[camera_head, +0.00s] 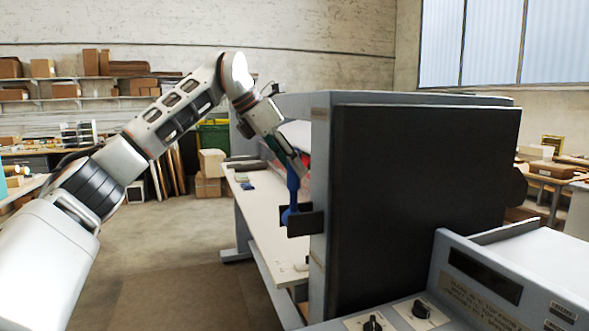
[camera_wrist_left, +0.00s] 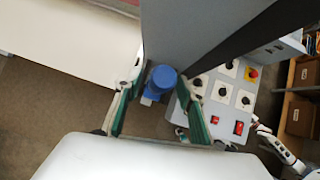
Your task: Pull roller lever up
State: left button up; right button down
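The roller lever (camera_head: 292,187) is blue and stands upright at a dark bracket on the near end of the laminator (camera_head: 425,200). My left gripper (camera_head: 298,168) is at the lever's upper end in the head view. In the left wrist view the lever's round blue end (camera_wrist_left: 162,78) lies between the two green-padded fingers of my left gripper (camera_wrist_left: 162,82). The fingers are spread, with a gap seen beside the lever; whether either one touches it is not clear. A white arm part at the right of the wrist view may be my right arm; its gripper cannot be made out.
A control panel with knobs (camera_wrist_left: 222,95) and red switches is close to the right finger. The laminator's large dark side panel stands right of the lever. A long pale table (camera_head: 262,215) extends behind it. Open floor (camera_head: 170,260) lies to the left.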

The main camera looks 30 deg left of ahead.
pick_arm(q)
jog(key=v, duration=1)
jog(key=shift+s+r, duration=0.1)
